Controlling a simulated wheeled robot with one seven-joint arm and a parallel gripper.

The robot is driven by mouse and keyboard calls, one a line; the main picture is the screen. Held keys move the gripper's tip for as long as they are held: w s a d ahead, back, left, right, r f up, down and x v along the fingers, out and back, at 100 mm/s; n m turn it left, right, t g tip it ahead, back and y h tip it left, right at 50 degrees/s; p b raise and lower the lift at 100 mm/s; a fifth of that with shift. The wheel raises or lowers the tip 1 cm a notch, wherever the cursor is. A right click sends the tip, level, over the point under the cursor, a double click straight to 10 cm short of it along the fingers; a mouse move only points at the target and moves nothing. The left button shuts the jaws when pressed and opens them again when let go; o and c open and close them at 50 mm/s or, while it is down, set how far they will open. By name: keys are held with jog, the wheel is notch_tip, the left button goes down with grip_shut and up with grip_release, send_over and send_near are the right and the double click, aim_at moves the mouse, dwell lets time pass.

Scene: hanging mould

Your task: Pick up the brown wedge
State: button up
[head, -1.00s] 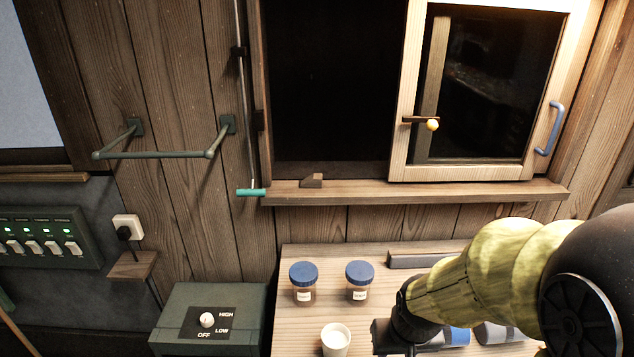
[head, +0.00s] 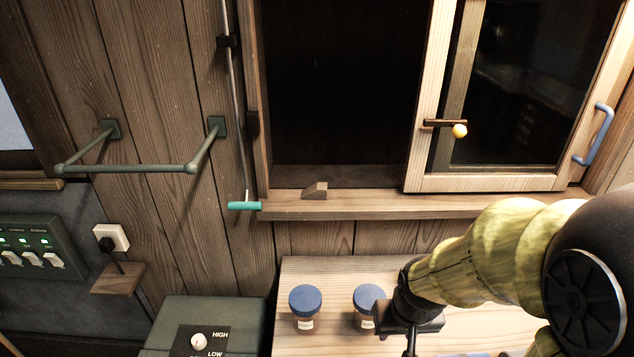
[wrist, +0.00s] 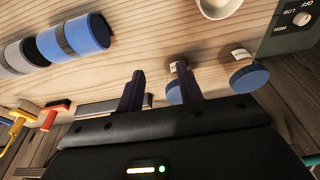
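The brown wedge (head: 315,190) sits on the wooden window sill, near its left end, below the dark open part of the window. It is small, with a sloped left side. My gripper (wrist: 158,80) shows in the wrist view with its two dark fingers apart and nothing between them. In the head view my gripper (head: 411,335) is low over the table, to the right of and below the wedge, well apart from it. The wedge does not show in the wrist view.
Two blue-lidded jars (head: 305,308) stand on the table (head: 340,270), one close beside my gripper. A sliding window panel (head: 428,150) with a blue handle (head: 595,135) is at right. A teal-ended rod (head: 244,206) hangs left of the sill (head: 400,204). A cup (wrist: 218,8) shows in the wrist view.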

jog(key=shift+w, duration=0.4)
jog(key=o, duration=0.7)
jog(key=shift+w+r+m, duration=0.2)
jog(key=shift+w+m, duration=0.05)
jog(key=shift+m, duration=0.05)
jog(key=shift+o, duration=0.2)
jog(key=w+a+r+m+g+y+p, duration=0.1)
jog(key=w+r+m+y+p, duration=0.2)
jog(key=w+m, duration=0.4)
jog(key=shift+a+m+p, duration=0.25)
jog(key=shift+m+p, duration=0.55)
jog(key=shift+p, duration=0.05)
jog(key=w+d+r+m+t+y+p, duration=0.2)
jog(key=w+r+m+t+y+p, duration=0.2)
jog(key=w+r+m+y, duration=0.5)
jog(key=w+r+m+p, duration=0.1)
jog(key=w+r+m, duration=0.2)
jog(key=w+m, duration=0.2)
jog(key=shift+w+d+r, duration=0.2)
jog(key=shift+w+r, duration=0.1)
jog(key=shift+w, duration=1.3)
